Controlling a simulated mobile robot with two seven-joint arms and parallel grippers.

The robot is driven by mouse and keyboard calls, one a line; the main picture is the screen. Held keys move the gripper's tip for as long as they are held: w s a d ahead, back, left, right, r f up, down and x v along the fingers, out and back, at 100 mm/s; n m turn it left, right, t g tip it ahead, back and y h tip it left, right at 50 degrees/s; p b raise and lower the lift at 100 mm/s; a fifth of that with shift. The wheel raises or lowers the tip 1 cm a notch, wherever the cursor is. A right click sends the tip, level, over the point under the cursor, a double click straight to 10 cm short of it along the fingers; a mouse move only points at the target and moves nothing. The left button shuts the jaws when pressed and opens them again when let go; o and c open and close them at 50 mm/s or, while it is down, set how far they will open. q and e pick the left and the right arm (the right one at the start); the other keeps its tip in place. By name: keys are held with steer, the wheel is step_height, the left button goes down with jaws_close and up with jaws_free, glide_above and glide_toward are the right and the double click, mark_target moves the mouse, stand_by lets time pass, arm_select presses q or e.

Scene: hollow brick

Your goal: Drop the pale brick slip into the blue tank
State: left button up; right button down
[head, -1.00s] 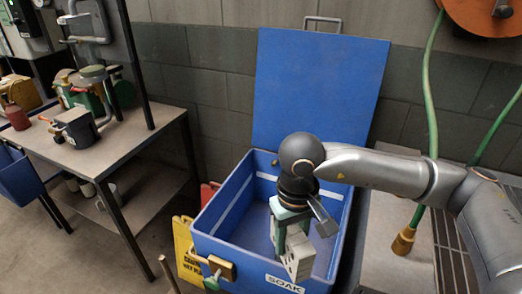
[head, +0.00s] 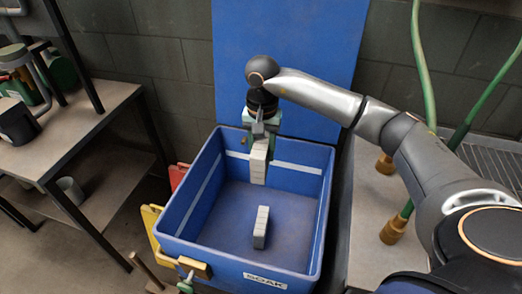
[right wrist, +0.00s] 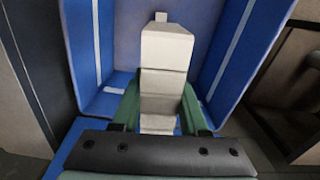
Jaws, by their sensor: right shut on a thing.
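A pale, segmented brick slip (head: 259,166) hangs upright from my right gripper (head: 261,146), which is shut on it. The slip is over the rear part of the blue tank (head: 189,250), its lower end inside the rim line in the head view. The right wrist view shows the held slip (right wrist: 163,55) between the green fingers of the right gripper (right wrist: 158,103). Another pale slip (head: 261,228) is on the tank floor near the front, apart from the held one. My left gripper is not in view.
The tank's blue lid (head: 285,70) stands open behind it. A yellow sign (head: 150,228) and a red object (head: 178,175) stand at its left. A bench (head: 95,120) is further left. Green hoses with brass ends (head: 393,230) hang at the right. The tank floor is mostly clear.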

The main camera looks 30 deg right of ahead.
steer(key=shift+f, duration=0.45)
step_height(320, 180, down, 4)
steer(key=b, duration=0.3)
steer(key=shift+r, duration=0.1)
steer(key=shift+f, duration=0.55)
steer(key=c, duration=0.8)
jaws_free()
steer(key=shift+r, duration=0.1)
steer(key=o, duration=0.4)
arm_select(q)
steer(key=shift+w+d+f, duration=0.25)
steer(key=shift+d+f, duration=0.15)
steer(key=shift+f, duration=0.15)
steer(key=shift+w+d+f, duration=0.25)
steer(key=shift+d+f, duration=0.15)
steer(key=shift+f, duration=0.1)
arm_select(e)
steer(key=shift+o, duration=0.2)
